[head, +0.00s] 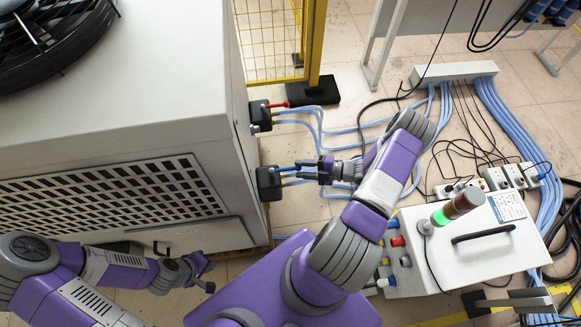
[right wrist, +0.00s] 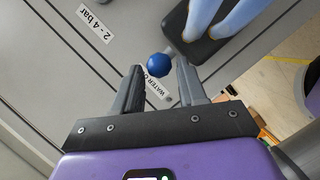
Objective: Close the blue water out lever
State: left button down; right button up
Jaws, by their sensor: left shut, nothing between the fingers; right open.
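The blue water out lever shows its round blue knob (right wrist: 157,62) in the right wrist view, in front of a partly hidden "WATER O..." label. A black block (right wrist: 196,38) with light-blue hoses is just above it. My right gripper (right wrist: 158,76) is open, with one finger on each side of the knob near the tips; I cannot tell whether they touch it. In the head view the right gripper (head: 303,171) is at the lower black hose block (head: 268,184) on the grey cabinet's side. My left gripper (head: 207,274) is shut and empty, low before the cabinet's front.
The grey cabinet (head: 150,110) fills the left. A red lever (head: 277,105) sits at the upper hose block (head: 260,116). Light-blue hoses (head: 340,140) cross the floor behind the right gripper. A white control box (head: 470,250) with a signal light stands at right.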

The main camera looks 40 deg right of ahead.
aim_at(297, 169)
jog(key=shift+b+x, duration=0.3)
jog(key=shift+x, duration=1.85)
grip_shut()
